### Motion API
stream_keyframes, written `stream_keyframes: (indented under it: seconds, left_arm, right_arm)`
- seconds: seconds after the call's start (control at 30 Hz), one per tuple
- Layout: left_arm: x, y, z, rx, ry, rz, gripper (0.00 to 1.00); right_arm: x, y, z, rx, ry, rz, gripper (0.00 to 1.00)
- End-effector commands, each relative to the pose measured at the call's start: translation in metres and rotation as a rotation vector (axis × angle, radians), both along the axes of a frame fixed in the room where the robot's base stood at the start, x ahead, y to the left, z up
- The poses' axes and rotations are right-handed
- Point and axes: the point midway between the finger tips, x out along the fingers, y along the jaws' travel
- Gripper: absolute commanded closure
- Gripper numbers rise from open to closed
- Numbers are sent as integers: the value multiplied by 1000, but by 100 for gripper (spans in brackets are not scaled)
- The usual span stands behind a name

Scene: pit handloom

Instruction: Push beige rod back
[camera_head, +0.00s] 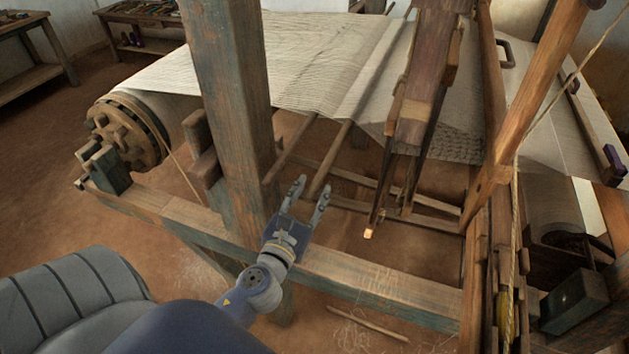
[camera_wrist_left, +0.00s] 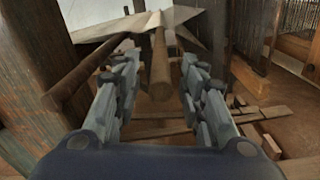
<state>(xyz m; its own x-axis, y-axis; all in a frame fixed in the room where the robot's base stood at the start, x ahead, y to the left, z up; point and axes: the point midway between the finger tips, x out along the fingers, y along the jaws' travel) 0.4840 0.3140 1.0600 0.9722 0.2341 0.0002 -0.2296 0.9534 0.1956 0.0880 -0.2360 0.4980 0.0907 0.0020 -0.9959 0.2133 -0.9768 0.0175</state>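The beige rod (camera_head: 333,158) is a round wooden bar running back under the woven cloth, with its near end at my left gripper (camera_head: 311,186). In the left wrist view the rod (camera_wrist_left: 160,66) points straight at the camera, its blunt end between the fingers. The left gripper (camera_wrist_left: 158,62) is open, with one finger on each side of the rod's end. Gaps show on both sides of the rod there. The rod's far end is hidden under the cloth. My right gripper is not in view.
A second rod (camera_head: 290,148) runs alongside to the left, near the thick wooden post (camera_head: 228,90). A front beam (camera_head: 375,284) lies below the gripper. Hanging wooden pieces (camera_head: 412,125) stand to the right. Pale cloth (camera_head: 300,60) stretches above.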

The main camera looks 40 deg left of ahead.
Motion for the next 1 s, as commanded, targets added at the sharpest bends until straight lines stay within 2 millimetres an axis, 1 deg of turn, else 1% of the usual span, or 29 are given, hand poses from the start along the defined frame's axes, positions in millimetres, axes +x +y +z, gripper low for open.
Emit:
stream_keyframes:
  seconds: [0.03, 0.1, 0.23, 0.37, 0.6, 0.77, 0.8, 1.0]
  left_arm:
    - [7, 2, 3, 1, -2, 1, 62]
    - [15, 4, 2, 0, -1, 1, 62]
    - [23, 6, 1, -1, 0, 0, 62]
    - [27, 6, 0, -1, 0, 0, 62]
    - [27, 6, -1, -1, 0, 0, 62]
    - [27, 6, -1, -1, 0, 0, 98]
    - [27, 6, 0, -1, 0, 0, 100]
    - [26, 9, -1, 1, 1, 0, 100]
  right_arm:
    - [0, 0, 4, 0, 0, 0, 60]
    - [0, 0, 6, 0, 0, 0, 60]
    - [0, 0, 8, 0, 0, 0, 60]
    - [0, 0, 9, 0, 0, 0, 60]
    - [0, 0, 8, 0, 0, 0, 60]
    - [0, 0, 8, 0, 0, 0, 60]
    - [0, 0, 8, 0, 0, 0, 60]
    - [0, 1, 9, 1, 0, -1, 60]
